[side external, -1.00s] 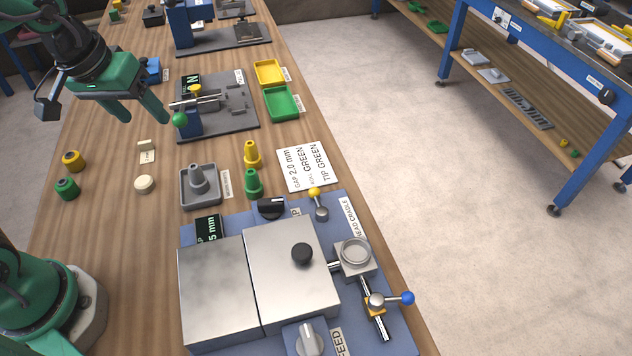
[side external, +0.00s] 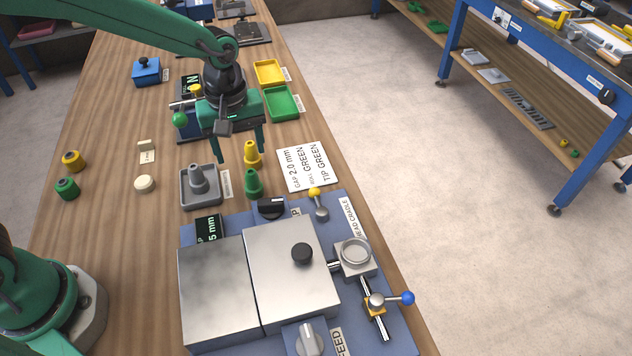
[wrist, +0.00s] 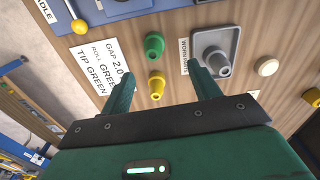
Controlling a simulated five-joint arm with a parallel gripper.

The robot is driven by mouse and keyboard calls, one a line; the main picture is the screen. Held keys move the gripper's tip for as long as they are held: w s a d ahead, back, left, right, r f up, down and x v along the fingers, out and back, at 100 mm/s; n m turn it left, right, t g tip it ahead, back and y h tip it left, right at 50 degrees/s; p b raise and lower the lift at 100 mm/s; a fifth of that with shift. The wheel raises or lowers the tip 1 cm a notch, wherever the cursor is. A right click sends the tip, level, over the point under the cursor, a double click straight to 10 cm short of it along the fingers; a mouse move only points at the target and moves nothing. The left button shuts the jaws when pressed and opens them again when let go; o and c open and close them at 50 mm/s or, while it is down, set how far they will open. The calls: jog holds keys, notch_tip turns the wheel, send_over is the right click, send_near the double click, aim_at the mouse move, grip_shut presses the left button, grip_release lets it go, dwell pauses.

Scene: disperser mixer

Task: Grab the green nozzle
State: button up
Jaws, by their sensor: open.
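The green nozzle (side external: 253,184) stands upright on the wooden table, just in front of a yellow nozzle (side external: 252,154). In the wrist view the green nozzle (wrist: 154,45) is ahead of the fingertips, with the yellow nozzle (wrist: 156,86) nearer to me, between the fingers. My gripper (side external: 241,156) is open and empty, its fingers pointing down above and behind the nozzles. It also shows in the wrist view (wrist: 160,80), with a finger on each side of the picture. No contact with either nozzle shows.
A grey workpiece tray (side external: 187,203) with a grey nozzle stands left of the nozzles. A card reading "TIP GREEN" (side external: 307,167) lies to the right. The mixer machine (side external: 290,270) is in front, with a black knob (side external: 271,208) near the green nozzle.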

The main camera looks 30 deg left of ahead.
aim_at(251, 171)
jog(key=shift+w+d+f, duration=0.2)
jog(key=shift+d+f, duration=0.25)
jog(key=shift+f, duration=0.25)
jog(key=shift+f, duration=0.1)
jog(key=shift+d+f, duration=0.15)
jog(key=shift+f, duration=3.65)
jog(key=shift+c, duration=0.2)
jog(key=c, duration=1)
